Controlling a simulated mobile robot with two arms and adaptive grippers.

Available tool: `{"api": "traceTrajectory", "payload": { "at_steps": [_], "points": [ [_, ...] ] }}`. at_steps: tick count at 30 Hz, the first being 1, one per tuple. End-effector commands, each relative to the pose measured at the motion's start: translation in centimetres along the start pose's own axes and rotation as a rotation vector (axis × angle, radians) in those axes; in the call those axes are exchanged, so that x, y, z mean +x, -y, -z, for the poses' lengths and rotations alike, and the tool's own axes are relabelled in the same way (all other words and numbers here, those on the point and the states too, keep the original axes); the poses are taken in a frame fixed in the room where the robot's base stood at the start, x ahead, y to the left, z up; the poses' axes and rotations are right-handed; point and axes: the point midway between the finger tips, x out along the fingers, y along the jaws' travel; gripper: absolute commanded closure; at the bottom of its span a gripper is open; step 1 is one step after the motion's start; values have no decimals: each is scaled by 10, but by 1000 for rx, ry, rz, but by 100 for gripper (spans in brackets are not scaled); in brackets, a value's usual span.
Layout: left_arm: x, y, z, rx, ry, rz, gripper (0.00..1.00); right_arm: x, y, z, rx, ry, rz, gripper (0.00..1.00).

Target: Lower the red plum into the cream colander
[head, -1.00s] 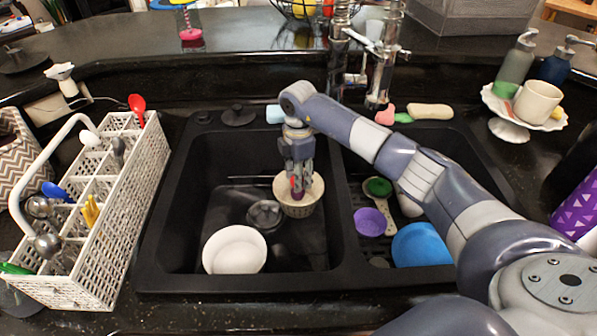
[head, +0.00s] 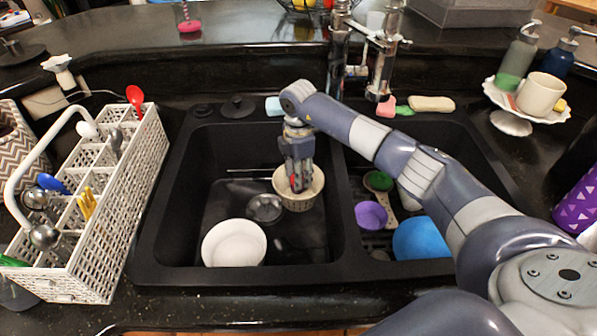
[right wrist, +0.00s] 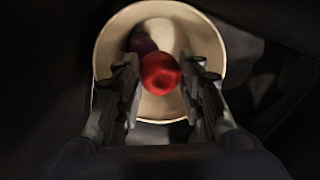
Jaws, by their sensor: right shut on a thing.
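The cream colander (head: 305,204) stands in the left sink basin, near its right wall. My right gripper (head: 297,186) reaches down from above into the colander's mouth, its fingers closed on the red plum (head: 295,184). In the right wrist view the red plum (right wrist: 160,73) sits between the two fingers, with the colander (right wrist: 112,42) around and behind it. A dark purple round thing (right wrist: 141,41) lies inside the colander beside the plum. I cannot tell whether the red plum touches the colander. My left gripper is not in view.
A white plate (head: 234,243) and a clear glass-like item (head: 265,208) are in the left basin. The right basin holds a purple cup (head: 371,215) and a blue bowl (head: 422,239). A white cutlery rack (head: 125,215) stands left; the faucet (head: 383,60) is behind.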

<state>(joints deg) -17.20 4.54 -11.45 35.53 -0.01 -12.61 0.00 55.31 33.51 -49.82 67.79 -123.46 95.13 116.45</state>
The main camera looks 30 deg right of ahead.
Motion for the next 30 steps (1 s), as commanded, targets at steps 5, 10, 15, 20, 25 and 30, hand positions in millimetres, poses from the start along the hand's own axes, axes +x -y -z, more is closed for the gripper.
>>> {"api": "traceTrajectory", "payload": {
  "at_steps": [5,10,15,20,25,30],
  "points": [
    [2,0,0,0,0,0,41,3,0,0,0,0,0,87],
    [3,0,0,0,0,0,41,6,0,0,0,0,0,87],
    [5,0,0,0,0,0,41,8,0,0,0,0,1,87],
    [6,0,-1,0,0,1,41,11,0,0,0,0,1,87],
    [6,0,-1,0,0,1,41,11,0,0,0,0,0,87],
    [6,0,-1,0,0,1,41,11,0,0,0,0,0,48]
  ]
}}
